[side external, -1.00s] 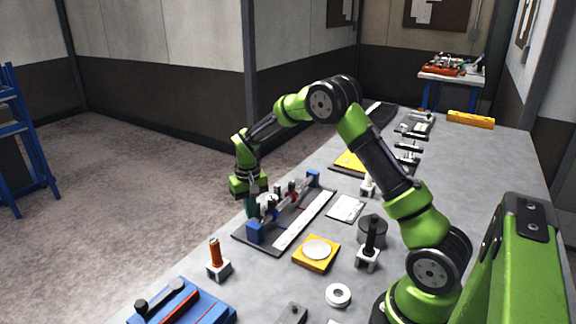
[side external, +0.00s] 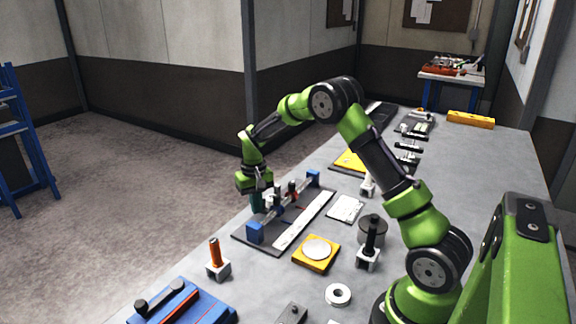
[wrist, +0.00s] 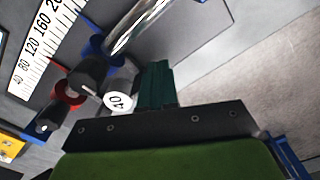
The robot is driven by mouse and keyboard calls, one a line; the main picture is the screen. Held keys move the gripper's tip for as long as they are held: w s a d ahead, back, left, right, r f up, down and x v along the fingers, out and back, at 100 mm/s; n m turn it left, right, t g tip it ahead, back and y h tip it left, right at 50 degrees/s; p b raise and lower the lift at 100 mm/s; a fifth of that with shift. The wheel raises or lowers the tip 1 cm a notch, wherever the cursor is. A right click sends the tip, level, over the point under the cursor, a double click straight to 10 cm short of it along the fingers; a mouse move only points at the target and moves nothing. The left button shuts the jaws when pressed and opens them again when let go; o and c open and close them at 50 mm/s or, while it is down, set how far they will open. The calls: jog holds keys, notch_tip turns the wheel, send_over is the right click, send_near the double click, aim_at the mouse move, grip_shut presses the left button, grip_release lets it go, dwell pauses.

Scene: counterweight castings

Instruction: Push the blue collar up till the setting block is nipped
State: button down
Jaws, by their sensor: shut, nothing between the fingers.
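In the wrist view the blue collar (wrist: 97,47) sits around a shiny rod (wrist: 148,22), with a black knob (wrist: 88,72) beside it. The red collar (wrist: 69,92) is farther along, to the lower left. The white setting block (wrist: 118,101), marked 40, shows close to both collars; I cannot tell whether it touches either. My gripper's dark green fingers (wrist: 157,84) are shut and empty, just right of the block. In the side view my gripper (side external: 256,203) is low beside the rod, near the blue end post, and the red collar (side external: 292,189) stands beyond it.
Blue end posts (side external: 254,232) and (side external: 313,178) hold the rod above a dark base plate. A white scale (side external: 303,220) runs alongside.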

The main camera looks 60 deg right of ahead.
jog(key=shift+d, duration=1.7)
dwell(0.6)
jog(key=shift+a, duration=0.25)
jog(key=shift+a, duration=0.6)
notch_tip(320, 180, up, 7)
dwell(0.8)
jog(key=shift+f, duration=0.1)
